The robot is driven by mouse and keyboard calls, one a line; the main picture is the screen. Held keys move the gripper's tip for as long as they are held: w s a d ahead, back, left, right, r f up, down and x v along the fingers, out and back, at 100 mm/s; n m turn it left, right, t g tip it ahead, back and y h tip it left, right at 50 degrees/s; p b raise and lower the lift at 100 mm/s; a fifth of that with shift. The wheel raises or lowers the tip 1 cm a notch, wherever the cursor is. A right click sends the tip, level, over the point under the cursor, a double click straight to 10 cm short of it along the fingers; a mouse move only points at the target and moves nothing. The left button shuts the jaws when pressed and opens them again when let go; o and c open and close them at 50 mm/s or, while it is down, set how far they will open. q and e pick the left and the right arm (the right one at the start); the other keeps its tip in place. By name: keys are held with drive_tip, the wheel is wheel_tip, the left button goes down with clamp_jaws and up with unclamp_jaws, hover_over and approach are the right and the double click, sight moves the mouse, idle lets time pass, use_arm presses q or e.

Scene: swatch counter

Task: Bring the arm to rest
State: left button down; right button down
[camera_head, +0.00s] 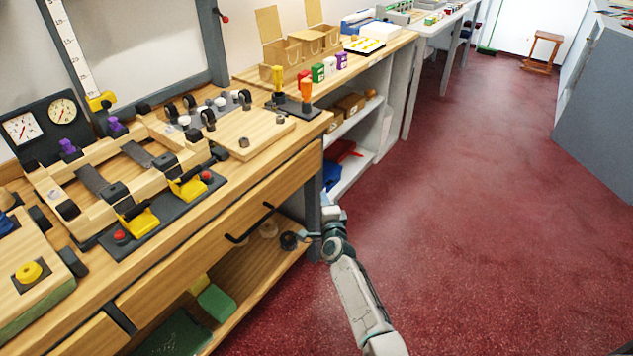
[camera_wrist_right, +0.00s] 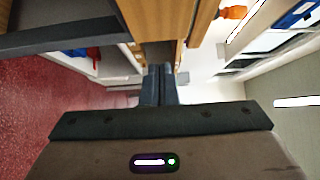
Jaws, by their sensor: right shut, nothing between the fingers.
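My right arm (camera_head: 355,290) comes up from the bottom of the head view, over the red floor. My right gripper (camera_head: 308,237) is at the workbench's right front corner, beside the bench leg, below the level of the top. In the right wrist view its two dark fingers (camera_wrist_right: 158,84) lie together, with nothing held between them. From the head view I cannot tell whether the gripper touches the bench. My left gripper is in neither view.
The wooden workbench (camera_head: 262,172) carries clamps, gauges and fixtures. Its drawer handle (camera_head: 249,224) and lower shelf are left of my gripper. Shelves (camera_head: 355,165) stand behind the bench end. The red floor (camera_head: 480,220) to the right is clear.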

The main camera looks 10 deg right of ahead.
drive_tip(key=s+d+f+n+g+y, duration=0.1)
drive_tip(key=s+f+n+g, duration=0.35)
drive_tip(key=s+f, duration=0.9)
drive_tip(key=s+d+f+n+g+y, duration=0.15)
drive_tip(key=s+f+n+g, duration=0.35)
drive_tip(key=s+f, duration=0.9)
drive_tip(key=s+d+f+n+g, duration=0.2)
drive_tip(key=s+f, duration=0.4)
drive_tip(key=s, duration=0.5)
drive_tip(key=s+d+f+n+g+h, duration=0.1)
drive_tip(key=s+d+f+n+g, duration=0.1)
drive_tip(key=s+f, duration=0.4)
drive_tip(key=s+d+f+n+g+h, duration=0.1)
drive_tip(key=s+d+f+n+g, duration=0.2)
drive_tip(key=s, duration=1.4)
wheel_tip(320, 180, down, 3)
drive_tip(key=d+n, duration=0.1)
drive_tip(key=n, duration=0.1)
drive_tip(key=shift+d+f+n, duration=0.15)
drive_tip(key=shift+n, duration=0.2)
